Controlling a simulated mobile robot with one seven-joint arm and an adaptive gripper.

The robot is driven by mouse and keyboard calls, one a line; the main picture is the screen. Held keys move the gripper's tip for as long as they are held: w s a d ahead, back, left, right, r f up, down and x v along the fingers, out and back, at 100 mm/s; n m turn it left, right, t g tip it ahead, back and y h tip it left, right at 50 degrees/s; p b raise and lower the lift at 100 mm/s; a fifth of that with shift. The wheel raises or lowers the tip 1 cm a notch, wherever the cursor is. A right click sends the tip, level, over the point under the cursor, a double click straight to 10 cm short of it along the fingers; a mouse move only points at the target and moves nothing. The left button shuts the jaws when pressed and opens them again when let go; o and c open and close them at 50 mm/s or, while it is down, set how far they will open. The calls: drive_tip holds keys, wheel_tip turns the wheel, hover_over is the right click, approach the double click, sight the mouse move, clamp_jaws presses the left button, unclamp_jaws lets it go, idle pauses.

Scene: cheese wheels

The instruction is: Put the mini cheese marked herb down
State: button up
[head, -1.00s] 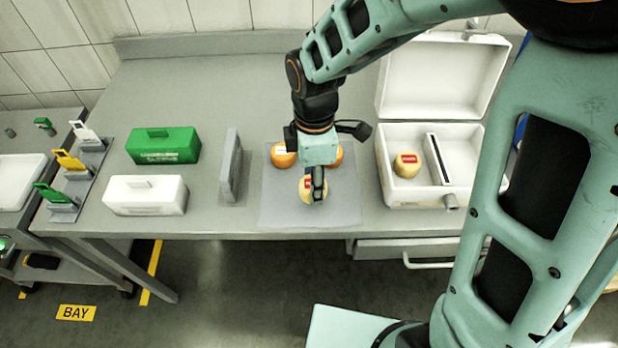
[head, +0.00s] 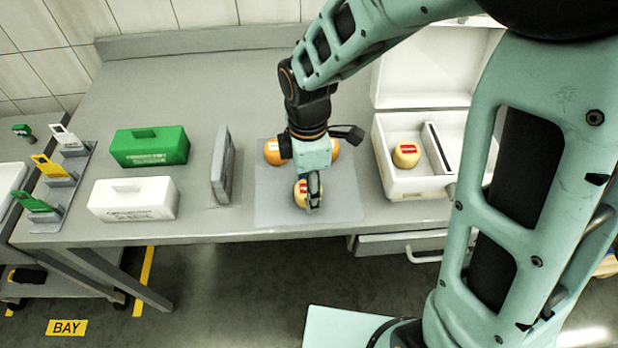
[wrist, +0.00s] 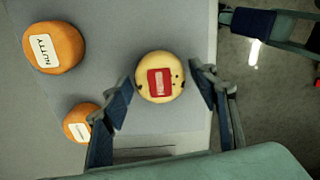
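A pale yellow mini cheese (wrist: 153,88) with a red label lies on the grey mat (head: 265,210), near its front; it also shows in the head view (head: 300,194). I cannot read the label. My gripper (wrist: 162,80) is open around this cheese, one finger on each side, with a small gap showing at both sides. In the head view my gripper (head: 313,190) hides the cheese's right part. Two orange mini cheeses lie behind it on the mat: one marked NUTTY (wrist: 55,48) and one (wrist: 80,124) with a white label I cannot read.
An open white case (head: 385,178) at the right holds another yellow cheese (head: 406,155) with a red label. A grey upright block (head: 222,165), a green box (head: 150,148) and a white box (head: 133,200) stand left. The mat's front area is clear.

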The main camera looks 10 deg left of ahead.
drive_tip(key=shift+o, duration=0.2)
drive_tip(key=shift+r, duration=0.1)
wheel_tip(320, 180, up, 12)
drive_tip(key=p, duration=0.1)
idle(0.3)
drive_tip(key=shift+r, duration=0.1)
